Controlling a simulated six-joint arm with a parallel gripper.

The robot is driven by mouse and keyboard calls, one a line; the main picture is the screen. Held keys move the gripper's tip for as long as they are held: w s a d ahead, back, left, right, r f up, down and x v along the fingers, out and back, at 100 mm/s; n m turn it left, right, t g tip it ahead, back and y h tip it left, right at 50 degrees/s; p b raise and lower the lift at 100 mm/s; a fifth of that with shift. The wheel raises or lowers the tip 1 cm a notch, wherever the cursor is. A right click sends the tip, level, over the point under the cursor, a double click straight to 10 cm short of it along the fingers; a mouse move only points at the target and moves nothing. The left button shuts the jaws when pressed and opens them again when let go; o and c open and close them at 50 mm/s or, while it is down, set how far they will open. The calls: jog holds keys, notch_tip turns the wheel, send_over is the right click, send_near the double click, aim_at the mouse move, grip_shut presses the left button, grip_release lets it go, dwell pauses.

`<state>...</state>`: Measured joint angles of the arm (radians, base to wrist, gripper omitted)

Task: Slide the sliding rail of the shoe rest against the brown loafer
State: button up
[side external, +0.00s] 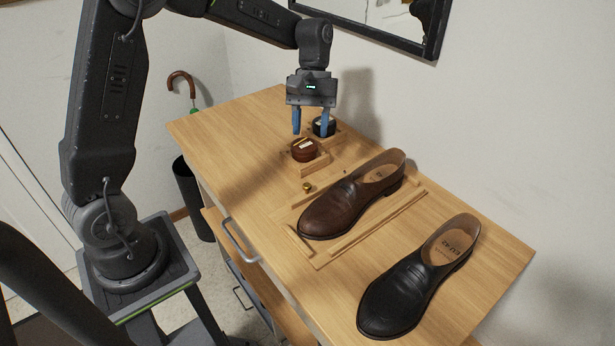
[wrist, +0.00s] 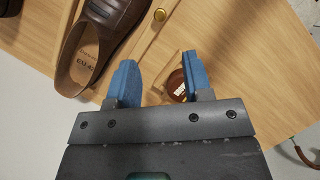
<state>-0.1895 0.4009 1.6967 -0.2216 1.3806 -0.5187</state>
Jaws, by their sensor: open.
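The brown loafer (side external: 350,200) lies on the wooden shoe rest (side external: 318,262), framed by low wooden rails. A small brass knob (side external: 307,187) stands at the rest's left side, apart from the loafer. In the wrist view the knob (wrist: 160,15) sits by a pale wooden strip (wrist: 146,42) that looks like the sliding rail, with a gap to the loafer (wrist: 118,22). My gripper (side external: 310,122) is open and empty, pointing down above the tins behind the rest. Its blue fingers also show in the wrist view (wrist: 160,78).
A round brown tin (side external: 304,151) and a dark tin (side external: 325,127) sit in wooden holders behind the rest, close below my fingers. A black shoe (side external: 415,280) lies in front of the rest. A wall with a mirror (side external: 375,20) bounds the far side.

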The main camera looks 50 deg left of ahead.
aim_at(307, 184)
jog(key=x, duration=1.1)
jog(key=shift+f, duration=0.2)
